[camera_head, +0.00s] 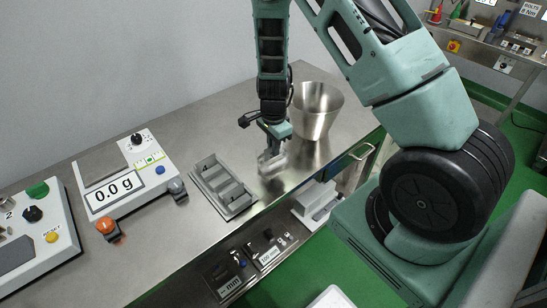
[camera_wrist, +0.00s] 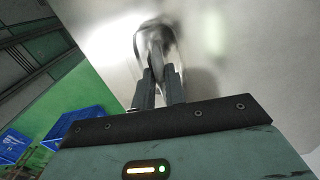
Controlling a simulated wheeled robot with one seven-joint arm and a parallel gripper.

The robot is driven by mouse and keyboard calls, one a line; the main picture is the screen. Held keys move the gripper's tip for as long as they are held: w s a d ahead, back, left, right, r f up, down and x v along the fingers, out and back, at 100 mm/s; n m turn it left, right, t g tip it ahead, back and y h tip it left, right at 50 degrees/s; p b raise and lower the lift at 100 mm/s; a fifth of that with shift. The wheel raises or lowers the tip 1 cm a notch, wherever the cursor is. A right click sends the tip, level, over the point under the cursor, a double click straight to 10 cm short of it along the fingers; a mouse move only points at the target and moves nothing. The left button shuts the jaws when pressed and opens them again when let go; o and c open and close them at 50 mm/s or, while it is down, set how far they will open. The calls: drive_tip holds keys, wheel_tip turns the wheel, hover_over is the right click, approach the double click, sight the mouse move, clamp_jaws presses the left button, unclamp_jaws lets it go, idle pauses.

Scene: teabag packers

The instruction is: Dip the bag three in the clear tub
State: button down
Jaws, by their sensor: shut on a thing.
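The clear tub (camera_head: 271,164) stands on the metal counter, a small see-through vessel directly below my gripper (camera_head: 272,147). In the wrist view the tub (camera_wrist: 171,28) shows as a shiny rounded rim beyond my fingertips (camera_wrist: 159,72). My gripper points down, its fingers close together on a thin greyish thing that looks like the bag (camera_wrist: 156,46). The bag overlaps the tub's outline in the wrist view; I cannot tell how deep it is in it. In the head view the bag is too small to make out. No number on it is readable.
A grey compartment tray (camera_head: 224,187) lies left of the tub. A tall metal bucket (camera_head: 316,110) stands close behind it to the right. A scale reading 0.0 g (camera_head: 124,181) is farther left. The counter's front edge (camera_head: 268,207) is near; the counter behind the tray is clear.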

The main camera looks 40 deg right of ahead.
drive_tip(key=shift+r+p, duration=2.1)
drive_tip(key=shift+r, duration=0.4)
wheel_tip(320, 180, up, 5)
drive_tip(key=p, duration=0.4)
drive_tip(key=shift+a+f, duration=0.1)
